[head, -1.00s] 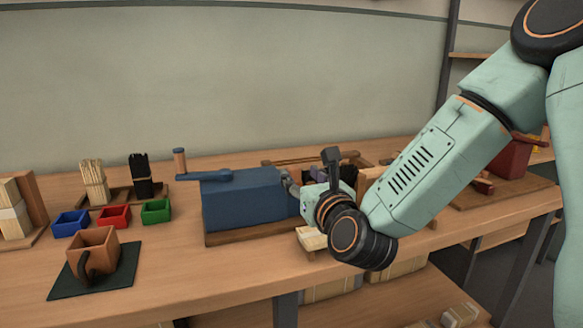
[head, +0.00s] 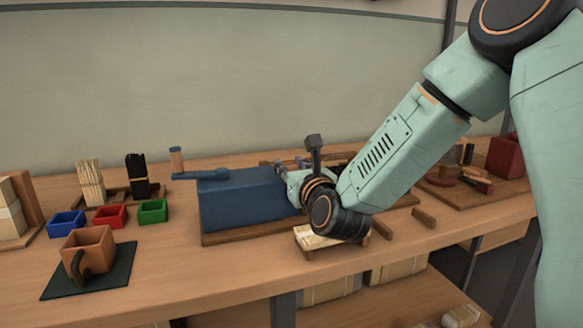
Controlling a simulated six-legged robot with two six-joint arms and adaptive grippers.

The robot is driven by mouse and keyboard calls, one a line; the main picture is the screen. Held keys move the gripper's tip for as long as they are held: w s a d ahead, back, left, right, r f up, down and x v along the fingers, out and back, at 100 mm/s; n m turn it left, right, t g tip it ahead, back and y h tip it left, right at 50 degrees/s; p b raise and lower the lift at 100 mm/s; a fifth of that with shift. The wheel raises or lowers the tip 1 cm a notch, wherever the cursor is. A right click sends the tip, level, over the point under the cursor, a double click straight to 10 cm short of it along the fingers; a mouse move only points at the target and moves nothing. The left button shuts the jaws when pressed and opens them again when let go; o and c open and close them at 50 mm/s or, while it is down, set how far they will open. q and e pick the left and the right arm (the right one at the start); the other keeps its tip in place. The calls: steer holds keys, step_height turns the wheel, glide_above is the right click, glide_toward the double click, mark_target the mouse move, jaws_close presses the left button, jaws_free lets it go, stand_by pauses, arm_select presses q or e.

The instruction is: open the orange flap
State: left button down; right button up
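I cannot make out an orange flap; it may be hidden behind my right arm or the blue machine. The blue machine (head: 245,205) is a box with a crank handle on top, standing on a wooden base. My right gripper (head: 284,164) is at the machine's upper right edge, with its grey fingers small and partly hidden by the wrist. I cannot tell whether they touch anything or are open or shut. My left gripper is not in view.
Blue (head: 67,224), red (head: 110,216) and green (head: 153,211) trays stand left of the machine. A brown box (head: 89,254) with a dark handle sits on a dark mat (head: 118,276). A pale-topped wooden stand (head: 312,238) is below my wrist. The front middle of the bench is clear.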

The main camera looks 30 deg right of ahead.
jaws_close()
steer(key=shift+d, duration=0.1)
stand_by(0.4)
